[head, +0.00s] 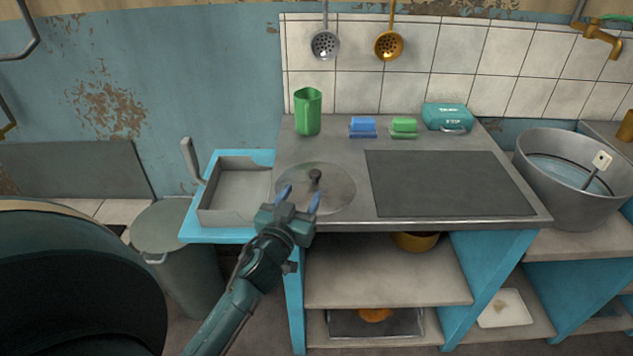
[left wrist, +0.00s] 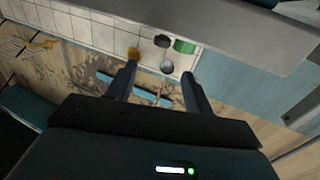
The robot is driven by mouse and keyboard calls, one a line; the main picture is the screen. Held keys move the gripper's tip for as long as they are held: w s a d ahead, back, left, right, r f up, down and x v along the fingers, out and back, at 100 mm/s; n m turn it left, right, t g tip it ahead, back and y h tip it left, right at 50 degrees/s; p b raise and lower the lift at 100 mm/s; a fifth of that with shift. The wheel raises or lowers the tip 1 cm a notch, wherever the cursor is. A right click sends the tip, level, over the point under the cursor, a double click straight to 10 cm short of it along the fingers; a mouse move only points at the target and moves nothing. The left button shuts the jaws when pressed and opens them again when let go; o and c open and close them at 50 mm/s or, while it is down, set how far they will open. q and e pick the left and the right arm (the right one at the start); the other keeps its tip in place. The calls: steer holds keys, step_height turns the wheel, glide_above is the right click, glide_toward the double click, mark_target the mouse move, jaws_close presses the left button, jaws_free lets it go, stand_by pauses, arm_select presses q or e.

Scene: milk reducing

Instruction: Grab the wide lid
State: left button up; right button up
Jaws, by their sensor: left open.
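The wide lid (head: 327,197) is a round grey disc with a dark upright knob. It lies flat on the left part of the metal worktop in the head view. My left gripper (head: 299,197) is open, with its two blue-tipped fingers apart. In the head view it overlaps the front edge of the lid, with the knob just beyond the fingers. I cannot tell how high it is above the lid. In the left wrist view the open gripper (left wrist: 158,71) has nothing between its fingers, and I cannot make out the lid there. My right gripper is not in view.
The worktop (head: 350,212) holds a dark flat plate (head: 445,183) right of the lid. A green mug (head: 307,111), blue and green sponges and a teal box (head: 447,116) stand behind. A grey tray (head: 235,190) adjoins at left. A large basin (head: 570,180) is at right.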

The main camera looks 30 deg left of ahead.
mark_target(314, 176)
arm_select(q)
steer(key=x, duration=0.8)
steer(key=shift+f, duration=0.4)
steer(key=c, duration=1)
steer(key=shift+c, duration=0.6)
steer(key=shift+a, duration=0.1)
jaws_close()
